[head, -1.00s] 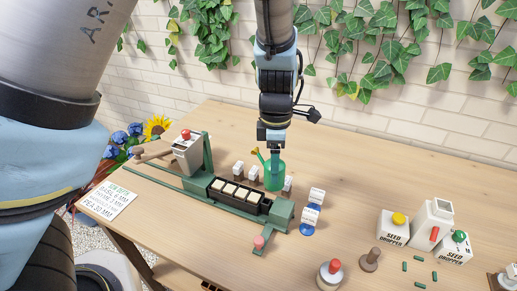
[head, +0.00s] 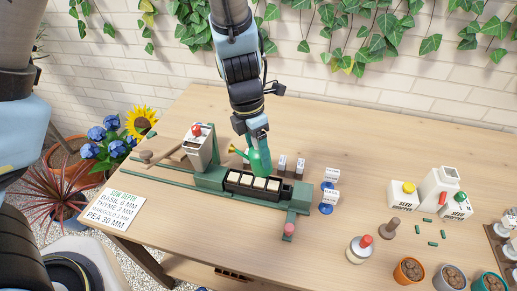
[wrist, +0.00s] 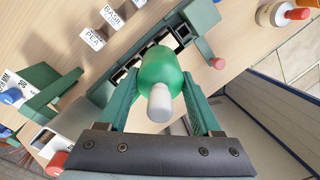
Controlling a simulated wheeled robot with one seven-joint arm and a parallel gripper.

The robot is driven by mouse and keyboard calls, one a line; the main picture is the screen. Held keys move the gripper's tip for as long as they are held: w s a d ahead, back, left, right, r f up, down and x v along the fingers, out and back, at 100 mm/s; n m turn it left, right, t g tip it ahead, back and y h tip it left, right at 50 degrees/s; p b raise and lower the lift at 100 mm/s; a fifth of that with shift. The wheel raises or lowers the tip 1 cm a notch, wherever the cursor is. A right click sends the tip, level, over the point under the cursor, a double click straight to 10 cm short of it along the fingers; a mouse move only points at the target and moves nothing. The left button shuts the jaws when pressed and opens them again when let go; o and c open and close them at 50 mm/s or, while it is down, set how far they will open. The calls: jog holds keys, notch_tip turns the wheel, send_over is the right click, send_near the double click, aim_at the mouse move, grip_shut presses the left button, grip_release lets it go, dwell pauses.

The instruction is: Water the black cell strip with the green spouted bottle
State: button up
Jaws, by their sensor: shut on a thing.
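The strip has a row of pale-topped cells and sits in a green frame. In the wrist view, my gripper (wrist: 161,105) is shut on the green bottle (wrist: 160,68), whose pale end faces the camera. The bottle covers much of the strip there. No water is visible.
A white hopper (head: 198,147) with a red knob stands left of the strip. White labelled blocks (head: 290,166) stand behind and right. A sign (head: 112,208) lies at the left. The table's back is clear.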

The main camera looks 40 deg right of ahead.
jog(key=shift+w+f+g+h+b, duration=0.15)
jog(key=shift+f+g+h+b, duration=0.3)
jog(key=shift+g+b, duration=0.25)
jog(key=shift+f+b, duration=0.1)
jog(key=shift+b, duration=0.4)
jog(key=shift+h+b, duration=0.25)
jog(key=shift+b, duration=0.55)
jog(key=g+b, duration=0.1)
jog(key=b, duration=0.2)
jog(key=shift+f, duration=0.2)
jog(key=shift+a+r+g+h+b, duration=0.1)
jog(key=shift+g+h+b, duration=0.2)
jog(key=shift+b, duration=0.25)
